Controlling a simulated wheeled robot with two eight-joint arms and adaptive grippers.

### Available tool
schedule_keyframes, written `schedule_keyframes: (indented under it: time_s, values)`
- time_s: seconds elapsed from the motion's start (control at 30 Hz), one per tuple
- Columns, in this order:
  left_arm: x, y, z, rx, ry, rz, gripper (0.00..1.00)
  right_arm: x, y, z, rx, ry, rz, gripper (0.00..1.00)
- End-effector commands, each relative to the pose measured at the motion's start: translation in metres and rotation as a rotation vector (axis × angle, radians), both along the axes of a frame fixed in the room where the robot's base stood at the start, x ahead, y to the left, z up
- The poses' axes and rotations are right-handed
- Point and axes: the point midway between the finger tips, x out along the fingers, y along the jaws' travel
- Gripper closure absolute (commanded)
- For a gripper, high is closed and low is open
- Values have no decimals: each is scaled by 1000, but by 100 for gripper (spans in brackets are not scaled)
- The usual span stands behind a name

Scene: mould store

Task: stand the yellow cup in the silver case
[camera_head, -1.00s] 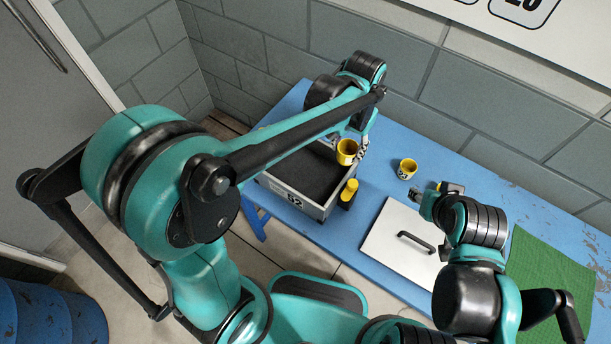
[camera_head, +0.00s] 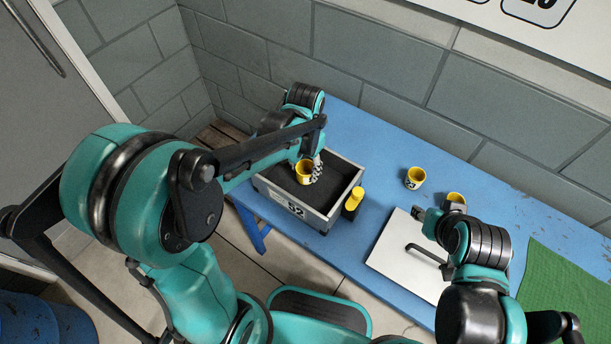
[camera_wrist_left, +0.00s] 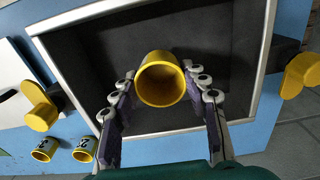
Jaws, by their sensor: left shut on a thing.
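The silver case (camera_head: 317,222) stands open on the blue table, with a dark lining and a number label on its front wall. My left gripper (camera_head: 312,168) is shut on a yellow cup (camera_head: 303,175) over the inside of the case. In the left wrist view the cup (camera_wrist_left: 161,80) sits between the fingers of the left gripper (camera_wrist_left: 162,98), its open mouth facing the camera and the dark lining behind it. I cannot tell whether its base touches the lining. My right gripper (camera_head: 424,216) is near the white panel; its fingers are too small to read.
Two other yellow cups, one standing clear (camera_head: 415,178) and one beside my right gripper (camera_head: 455,199), are on the table right of the case. A yellow latch (camera_head: 354,199) juts from the case's right side. A white panel (camera_head: 395,262) with a black handle and a green mat (camera_head: 560,285) lie farther right.

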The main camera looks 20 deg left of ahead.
Motion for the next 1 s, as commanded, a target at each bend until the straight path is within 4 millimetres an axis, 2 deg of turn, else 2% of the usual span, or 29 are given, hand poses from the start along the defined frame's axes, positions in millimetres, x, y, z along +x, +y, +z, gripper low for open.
schedule_keyframes:
  time_s: [0.2, 0.6, 0.63, 0.7, 1.0]
  values:
    - [0, 0, -35, 0, 0, 0, 84, 0, 0, -19, 0, 0, 0, 60]
    - [0, -1, -40, 0, 0, 0, 84, 0, 0, -21, 0, 0, 0, 60]
    - [0, -1, -39, 0, 0, 0, 50, 0, 0, -21, 0, 0, 0, 60]
    - [0, -1, -38, 0, 0, 0, 35, 0, 0, -20, 0, 0, 0, 60]
    - [0, -1, -37, 0, 0, 0, 35, 0, 0, -19, 0, 0, 0, 60]
